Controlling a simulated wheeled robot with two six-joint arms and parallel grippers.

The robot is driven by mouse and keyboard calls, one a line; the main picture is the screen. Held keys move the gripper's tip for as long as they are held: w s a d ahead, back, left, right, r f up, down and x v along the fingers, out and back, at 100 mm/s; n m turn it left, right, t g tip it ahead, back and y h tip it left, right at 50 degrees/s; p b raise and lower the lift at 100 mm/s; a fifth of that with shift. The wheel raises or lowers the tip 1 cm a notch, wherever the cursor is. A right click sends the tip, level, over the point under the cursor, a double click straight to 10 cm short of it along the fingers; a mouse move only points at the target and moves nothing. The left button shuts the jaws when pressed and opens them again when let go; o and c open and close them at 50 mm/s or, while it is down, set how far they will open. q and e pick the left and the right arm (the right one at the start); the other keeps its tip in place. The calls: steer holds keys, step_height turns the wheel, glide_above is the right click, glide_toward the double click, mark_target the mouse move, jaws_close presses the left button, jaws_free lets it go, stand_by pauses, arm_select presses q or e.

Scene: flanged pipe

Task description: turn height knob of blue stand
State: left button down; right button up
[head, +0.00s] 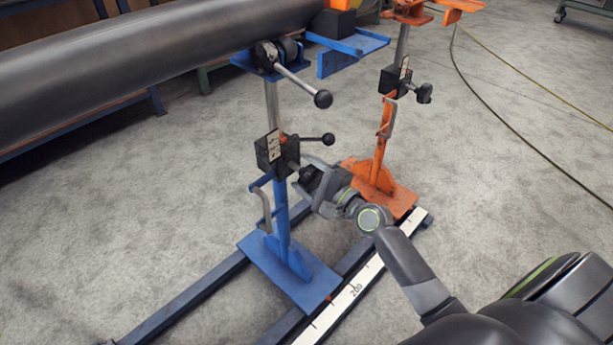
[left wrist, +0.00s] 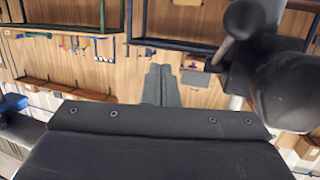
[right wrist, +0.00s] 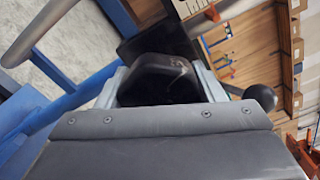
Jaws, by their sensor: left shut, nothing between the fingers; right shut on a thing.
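The blue stand (head: 277,205) stands upright on rails and carries a grey pipe (head: 130,60) on its top. Its black clamp block (head: 275,153) has a lever with a ball end (head: 327,139) and a black height knob (head: 308,175) on its right side. My right gripper (head: 318,183) is shut on this knob, coming from the right. In the right wrist view the dark knob (right wrist: 158,78) sits between the two fingers. My left gripper (left wrist: 161,84) is shut and empty in the left wrist view; it does not show in the head view.
An orange stand (head: 380,150) with its own black knob stands close behind the blue one. A longer lever (head: 305,85) sticks out below the pipe. A white scale (head: 350,290) runs along the rail. Dark parts (left wrist: 285,80) crowd the left wrist view's right side.

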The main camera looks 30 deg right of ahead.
steer(key=n, duration=0.1)
steer(key=n+b, duration=0.1)
steer(key=n, duration=0.1)
steer(key=shift+f+n, duration=0.2)
steer(key=shift+n, duration=0.1)
steer(key=n+b, duration=0.1)
steer(key=n, duration=0.1)
steer(key=shift+n, duration=0.4)
arm_select(q)
step_height(320, 180, up, 15)
steer(key=s+d+m+t+h, duration=0.1)
steer(key=s+m+t, duration=0.1)
steer(key=t, duration=0.8)
steer(key=shift+d+m, duration=0.25)
steer(key=shift+m, duration=0.15)
arm_select(e)
steer(key=shift+n, duration=0.4)
arm_select(q)
steer(key=shift+f, duration=0.1)
arm_select(e)
steer(key=o, duration=1)
steer(key=shift+r, duration=0.1)
